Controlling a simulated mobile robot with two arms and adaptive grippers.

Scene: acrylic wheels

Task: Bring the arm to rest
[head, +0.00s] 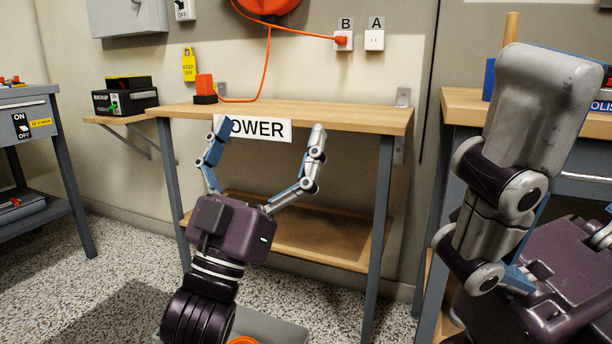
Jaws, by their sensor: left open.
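My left gripper (267,132) is in the middle of the head view, its two fingers spread wide and pointing up. It is open and nothing is between the fingers. It appears in front of the wooden table with the POWER sign (275,128), and its fingertips overlap the sign in the picture. My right gripper (525,165) is large and close at the right edge. One grey jointed finger points up; the rest is partly cut off by the frame, so its opening cannot be judged.
An orange plug (342,40) sits in outlet B, its cord running to an orange block (205,86) on the table (330,112). Outlet A (374,40) is empty. A black backup box (125,97) stands on a left shelf. Another workbench (465,105) stands behind my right gripper.

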